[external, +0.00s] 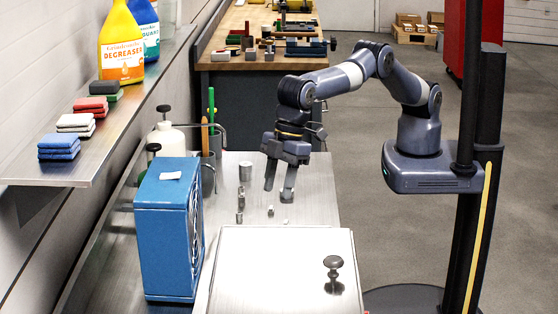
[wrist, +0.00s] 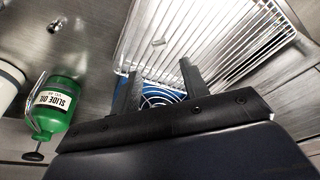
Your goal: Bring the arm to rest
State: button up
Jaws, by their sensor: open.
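My arm reaches left from its mount at the right in the external view, bent at the elbow. My gripper (external: 278,192) hangs pointing down over the steel bench (external: 315,185), its two fingers apart with nothing seen between them. The wrist view also shows the gripper (wrist: 158,80), with its dark fingers spread. Behind them are a blue fan (wrist: 160,99) and a wire rack (wrist: 195,35). Several small metal cylinders (external: 245,172) stand on the bench to the left of the gripper. The exact height of the fingertips over the bench is hard to tell.
A blue box with a fan grille (external: 165,240) and a steel cover with a knob (external: 270,265) are on the near bench. A green slide oil bottle (wrist: 62,98) shows in the wrist view. A wooden workbench (external: 240,25) stands behind. Open floor (external: 375,150) lies right of the bench.

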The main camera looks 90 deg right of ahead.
jog(key=p+x, duration=0.2)
jog(key=x, duration=0.7)
jog(key=shift+w+a+f, duration=0.1)
jog(key=shift+w+f, duration=0.05)
jog(key=shift+f, duration=0.15)
notch_tip(320, 180, up, 11)
jog(key=w+d+r+m+h+b, duration=0.15)
jog(key=w+d, duration=0.25)
jog(key=d, duration=0.7)
jog(key=w+d+m+y+b, duration=0.1)
jog(key=w+d+m+b, duration=0.25)
jog(key=d, duration=0.75)
jog(key=s+d+f+m+b, duration=0.1)
jog(key=s+d, duration=0.1)
jog(key=d, duration=0.6)
jog(key=s+d+f+m+h+b, duration=0.1)
jog(key=s+d, duration=0.2)
jog(key=d, duration=0.6)
jog(key=s+d+f+m+t+h+b, duration=0.1)
jog(key=s+d+f+m, duration=0.1)
jog(key=d, duration=0.7)
jog(key=shift+s+d+b, duration=0.15)
jog(key=shift+s+b, duration=0.15)
jog(key=shift+s, duration=0.4)
